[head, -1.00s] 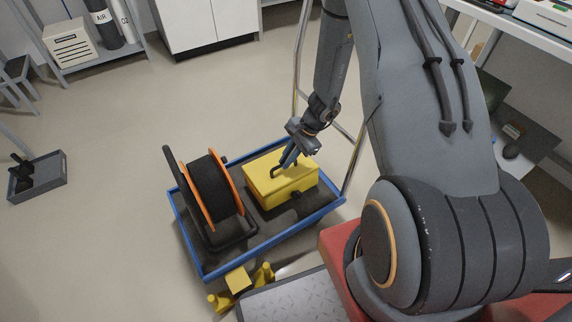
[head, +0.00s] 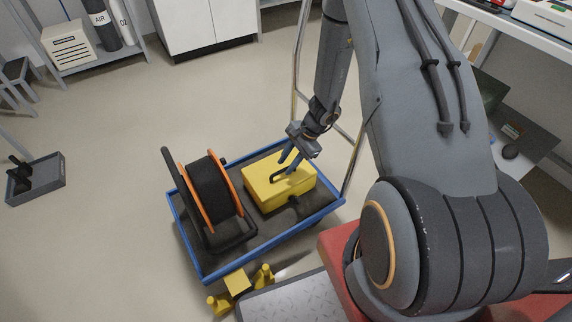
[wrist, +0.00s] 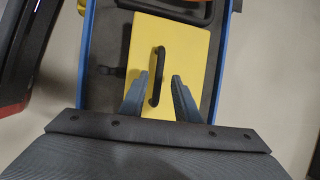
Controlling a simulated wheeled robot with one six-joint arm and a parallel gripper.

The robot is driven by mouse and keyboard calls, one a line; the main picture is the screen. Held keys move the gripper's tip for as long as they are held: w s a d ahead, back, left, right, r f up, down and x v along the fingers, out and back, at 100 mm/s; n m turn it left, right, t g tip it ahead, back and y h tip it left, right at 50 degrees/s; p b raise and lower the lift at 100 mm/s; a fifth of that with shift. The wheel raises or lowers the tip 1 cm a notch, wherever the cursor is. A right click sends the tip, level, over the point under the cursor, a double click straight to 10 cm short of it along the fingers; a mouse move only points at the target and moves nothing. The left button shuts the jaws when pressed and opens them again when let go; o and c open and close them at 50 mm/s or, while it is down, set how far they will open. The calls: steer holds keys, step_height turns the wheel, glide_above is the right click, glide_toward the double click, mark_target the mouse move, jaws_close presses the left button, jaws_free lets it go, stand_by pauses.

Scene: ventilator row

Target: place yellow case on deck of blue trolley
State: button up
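The yellow case (head: 280,183) sits on the dark deck of the blue trolley (head: 240,258), to the right of a cable reel. It has a black handle on its top. My gripper (head: 286,166) is just above the case. In the wrist view the case (wrist: 190,45) lies between the trolley's blue side rims. The two fingertips (wrist: 160,78) are apart, one on each side of the handle (wrist: 157,75), with clear gaps and no contact visible. The case's underside is hidden.
The cable reel (head: 210,190), black with orange rims, takes up the left of the deck. The trolley's metal push handle (head: 298,60) rises behind my gripper. Yellow pieces (head: 238,280) stand at the trolley's near edge. A grey tray (head: 48,185) lies on the floor at left; the floor between is clear.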

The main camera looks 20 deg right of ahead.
steer(key=w+p+v, duration=0.1)
steer(key=p+v, duration=0.1)
steer(key=v, duration=0.8)
steer(key=s+a+r+n+g, duration=0.1)
steer(key=s+a+r+n, duration=0.3)
steer(key=a+r, duration=0.45)
steer(key=s+a+r+n, duration=0.3)
steer(key=a+r+n, duration=0.15)
steer(key=r, duration=0.75)
steer(key=s+a+r+n+h, duration=0.2)
steer(key=s+r+n, duration=0.3)
steer(key=s, duration=0.4)
steer(key=s+a+r+n+h, duration=0.2)
steer(key=s+r+n, duration=0.2)
steer(key=s+r, duration=0.4)
steer(key=shift+s+n, duration=0.35)
steer(key=shift+s, duration=0.45)
steer(key=shift+r, duration=0.1)
